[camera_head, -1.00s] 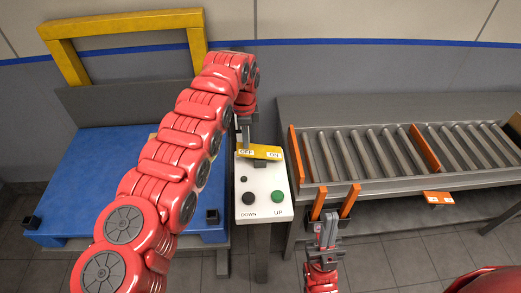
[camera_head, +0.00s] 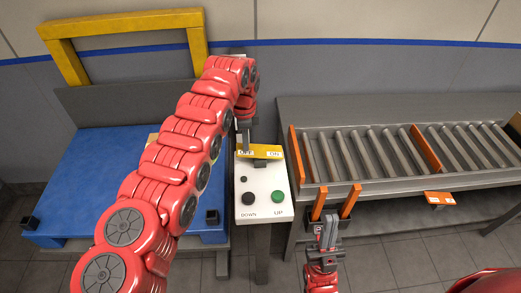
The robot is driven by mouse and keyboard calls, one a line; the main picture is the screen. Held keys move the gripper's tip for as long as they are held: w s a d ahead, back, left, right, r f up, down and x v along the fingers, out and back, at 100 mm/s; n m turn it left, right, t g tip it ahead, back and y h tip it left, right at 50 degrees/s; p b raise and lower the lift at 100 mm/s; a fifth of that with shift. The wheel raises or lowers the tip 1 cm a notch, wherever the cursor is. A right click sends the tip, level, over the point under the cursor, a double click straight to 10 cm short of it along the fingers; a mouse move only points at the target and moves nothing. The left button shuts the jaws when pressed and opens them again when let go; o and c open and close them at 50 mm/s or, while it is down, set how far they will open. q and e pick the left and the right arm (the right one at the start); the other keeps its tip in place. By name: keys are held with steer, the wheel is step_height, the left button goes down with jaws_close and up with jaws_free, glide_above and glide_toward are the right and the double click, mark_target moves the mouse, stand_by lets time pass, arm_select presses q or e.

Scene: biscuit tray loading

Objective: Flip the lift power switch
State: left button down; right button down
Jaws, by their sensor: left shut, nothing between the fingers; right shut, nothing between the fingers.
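The lift control box (camera_head: 262,205) is a pale panel on a post, with a black DOWN button (camera_head: 249,199) and a green UP button (camera_head: 278,197). A yellow plate (camera_head: 266,147) at its top reads OFF on the left and ON on the right. My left gripper (camera_head: 246,147) is shut and points down at the OFF side of the plate. I cannot tell whether it touches anything. A dark part (camera_head: 259,160), perhaps the switch, shows at the plate's lower edge; its setting is unclear. My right gripper (camera_head: 328,228) is shut and empty, right of the box.
A blue lift platform (camera_head: 95,175) with a yellow frame (camera_head: 130,20) lies to the left, partly behind my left arm. A roller conveyor (camera_head: 370,155) with orange guides stands to the right. Orange prongs (camera_head: 318,203) rise just beyond my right gripper.

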arm_select(q)
steer(key=shift+f+b, duration=0.3)
steer(key=shift+f, duration=0.3)
steer(key=shift+r, duration=0.15)
step_height(320, 180, up, 2)
step_height(320, 180, up, 2)
steer(key=shift+r+p, duration=0.1)
steer(key=shift+p, duration=0.25)
steer(key=shift+r+p, duration=0.65)
steer(key=shift+r, duration=0.65)
